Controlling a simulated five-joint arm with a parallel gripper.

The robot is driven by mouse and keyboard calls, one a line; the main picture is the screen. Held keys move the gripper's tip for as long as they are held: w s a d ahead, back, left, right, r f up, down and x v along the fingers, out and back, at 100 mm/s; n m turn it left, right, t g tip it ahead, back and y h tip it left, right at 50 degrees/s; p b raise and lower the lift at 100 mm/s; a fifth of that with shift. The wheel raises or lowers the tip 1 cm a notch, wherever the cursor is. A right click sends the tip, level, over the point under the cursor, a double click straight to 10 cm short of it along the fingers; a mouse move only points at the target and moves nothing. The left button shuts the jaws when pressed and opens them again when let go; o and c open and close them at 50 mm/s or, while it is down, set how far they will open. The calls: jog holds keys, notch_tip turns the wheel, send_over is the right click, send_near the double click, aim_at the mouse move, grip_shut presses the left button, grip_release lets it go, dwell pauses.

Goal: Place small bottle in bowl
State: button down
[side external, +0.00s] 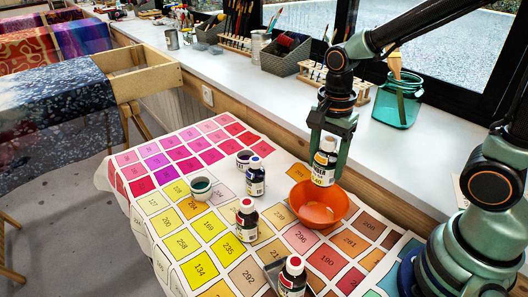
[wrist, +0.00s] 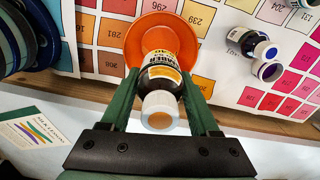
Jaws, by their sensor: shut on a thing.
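My gripper (side external: 325,150) is shut on a small bottle (side external: 325,165) with a white cap and a yellow-and-white label. It holds the bottle upright above the orange bowl (side external: 318,217), which sits on the colour-chart cloth. In the wrist view the bottle (wrist: 162,88) is between my two green fingers (wrist: 158,95), its cap towards the camera. The bowl (wrist: 150,24) shows behind the bottle in that view. In the side view the bottle's lower end overlaps the bowl's far rim; the exact gap between them is hard to tell.
Other small bottles stand on the cloth: one with a red cap (side external: 246,222), one with a blue cap (side external: 256,178), one at the front edge (side external: 292,278). A small cup of green liquid (side external: 201,188) stands left. A teal jar (side external: 397,100) stands on the sill behind.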

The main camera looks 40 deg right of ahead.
notch_tip(320, 180, down, 11)
jog(key=shift+r, duration=0.1)
dwell(0.4)
jog(key=shift+f, duration=0.2)
jog(key=shift+c, duration=0.6)
grip_release()
